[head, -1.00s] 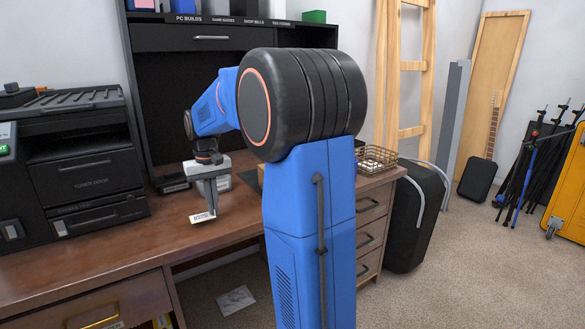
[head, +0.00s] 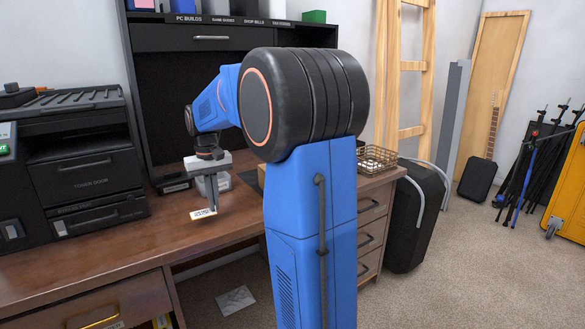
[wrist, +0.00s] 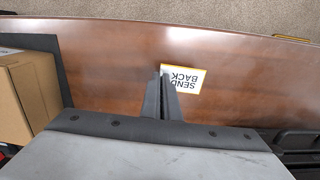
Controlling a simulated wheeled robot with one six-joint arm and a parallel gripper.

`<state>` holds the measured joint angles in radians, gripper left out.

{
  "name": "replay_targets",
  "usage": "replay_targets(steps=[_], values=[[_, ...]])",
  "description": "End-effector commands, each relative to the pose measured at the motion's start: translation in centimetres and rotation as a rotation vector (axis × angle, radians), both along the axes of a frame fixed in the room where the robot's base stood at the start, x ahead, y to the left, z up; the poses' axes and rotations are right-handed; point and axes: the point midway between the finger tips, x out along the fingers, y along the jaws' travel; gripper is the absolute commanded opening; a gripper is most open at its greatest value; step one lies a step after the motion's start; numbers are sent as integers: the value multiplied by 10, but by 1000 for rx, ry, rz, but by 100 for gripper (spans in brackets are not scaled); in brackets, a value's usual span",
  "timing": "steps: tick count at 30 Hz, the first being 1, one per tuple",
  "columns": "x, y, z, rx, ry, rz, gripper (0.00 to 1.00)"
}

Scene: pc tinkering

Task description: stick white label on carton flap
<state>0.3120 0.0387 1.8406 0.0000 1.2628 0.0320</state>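In the head view the label (head: 203,214) hangs at the tip of my gripper (head: 213,208), over the desk. A brown carton (wrist: 30,92) stands at the left of the wrist view, apart from the label. Its flap cannot be made out. My arm hides most of the carton in the head view.
The brown desk (head: 130,255) is clear in front of my gripper. A black printer (head: 85,165) stands at the desk's left. A wire basket (head: 376,158) sits at the right end. A dark mat (wrist: 58,50) borders the carton.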

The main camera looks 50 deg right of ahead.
Motion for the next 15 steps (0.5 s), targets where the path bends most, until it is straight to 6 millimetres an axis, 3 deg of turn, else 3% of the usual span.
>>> replay_targets(steps=[7, 15], values=[[0, 0, 3, 0, -1, 0, 0], [0, 0, 20, 0, -1, 0, 0]])
